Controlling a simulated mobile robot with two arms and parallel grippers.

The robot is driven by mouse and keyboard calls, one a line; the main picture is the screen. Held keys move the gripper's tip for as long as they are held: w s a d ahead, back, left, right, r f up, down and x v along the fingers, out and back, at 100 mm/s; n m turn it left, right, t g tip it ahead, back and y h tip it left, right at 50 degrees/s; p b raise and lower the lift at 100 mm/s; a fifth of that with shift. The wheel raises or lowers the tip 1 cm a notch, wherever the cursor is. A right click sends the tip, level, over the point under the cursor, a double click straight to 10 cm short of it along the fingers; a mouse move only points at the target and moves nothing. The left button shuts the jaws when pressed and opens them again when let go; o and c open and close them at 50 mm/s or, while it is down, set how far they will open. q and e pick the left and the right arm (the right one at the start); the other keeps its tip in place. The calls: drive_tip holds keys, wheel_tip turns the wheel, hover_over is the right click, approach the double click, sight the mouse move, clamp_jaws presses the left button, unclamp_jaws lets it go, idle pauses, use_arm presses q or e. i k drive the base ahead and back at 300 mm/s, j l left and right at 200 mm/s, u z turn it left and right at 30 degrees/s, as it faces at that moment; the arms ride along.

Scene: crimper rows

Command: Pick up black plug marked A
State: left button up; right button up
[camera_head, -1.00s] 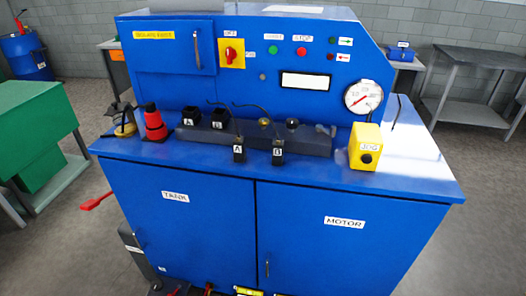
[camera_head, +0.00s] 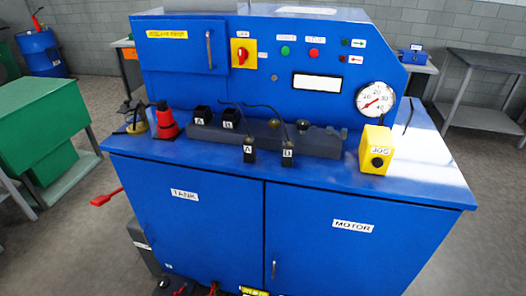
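Behind and to the left are two black blocks on the dark bar, one marked A (camera_head: 202,118) and one marked B (camera_head: 229,119). Neither of my grippers is in view.
The dark bar (camera_head: 320,146) runs behind the plugs. A red and black bottle-shaped object (camera_head: 167,124) stands left and a yellow JOG box (camera_head: 376,150) right. The blue cabinet (camera_head: 210,225) has TANK and MOTOR doors. A green box (camera_head: 40,125) stands far left.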

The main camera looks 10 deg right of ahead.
sight(249, 145)
drive_tip(key=i+l+z, duration=0.1)
drive_tip(key=l+z, duration=0.2)
drive_tip(key=l, duration=1.2)
